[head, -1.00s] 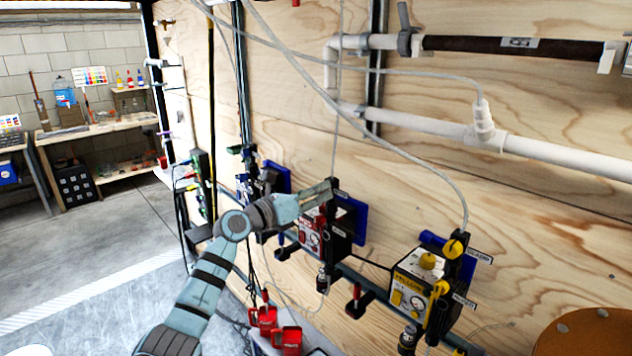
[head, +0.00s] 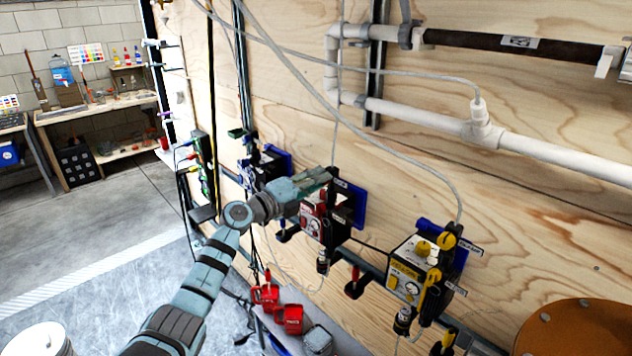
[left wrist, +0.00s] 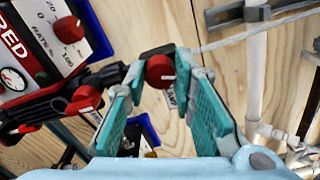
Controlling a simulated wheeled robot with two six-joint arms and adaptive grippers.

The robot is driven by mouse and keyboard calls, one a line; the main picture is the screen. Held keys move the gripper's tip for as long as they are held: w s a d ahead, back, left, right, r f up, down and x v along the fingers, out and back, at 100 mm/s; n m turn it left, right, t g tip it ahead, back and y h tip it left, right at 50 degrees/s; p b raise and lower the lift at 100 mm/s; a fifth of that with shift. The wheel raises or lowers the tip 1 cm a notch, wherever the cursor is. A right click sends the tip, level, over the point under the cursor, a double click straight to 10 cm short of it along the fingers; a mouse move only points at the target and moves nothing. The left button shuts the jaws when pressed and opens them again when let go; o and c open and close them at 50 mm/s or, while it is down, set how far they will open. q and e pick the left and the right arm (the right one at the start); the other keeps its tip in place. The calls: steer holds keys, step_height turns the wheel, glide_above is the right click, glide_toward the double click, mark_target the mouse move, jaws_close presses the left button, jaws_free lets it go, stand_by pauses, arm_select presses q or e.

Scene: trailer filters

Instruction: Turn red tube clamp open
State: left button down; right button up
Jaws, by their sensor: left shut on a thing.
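The red tube clamp's round red knob (left wrist: 160,71) sits on a black body at the top of the red pump unit. It has a white pointer mark. In the left wrist view my left gripper (left wrist: 162,88) has its teal finger pads on either side of this knob, shut on it. In the head view my left gripper (head: 325,176) reaches the top of the red pump unit (head: 318,218) and hides the clamp knob. The unit's red dial (left wrist: 68,29) and a second red knob (left wrist: 83,100) show at left in the wrist view. My right gripper is not in view.
A yellow pump unit (head: 408,275) hangs on the rail to the right, and a blue unit (head: 262,168) to the left. Thin clear tubing (head: 400,157) runs from the white pipe (head: 400,110).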

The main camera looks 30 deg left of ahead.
arm_select(q)
steer(key=shift+n, duration=1.7)
steer(key=c, duration=1.3)
jaws_free()
steer(key=shift+c, duration=0.2)
steer(key=v, duration=1.2)
steer(key=shift+w+f, duration=0.1)
steer(key=shift+w, duration=0.05)
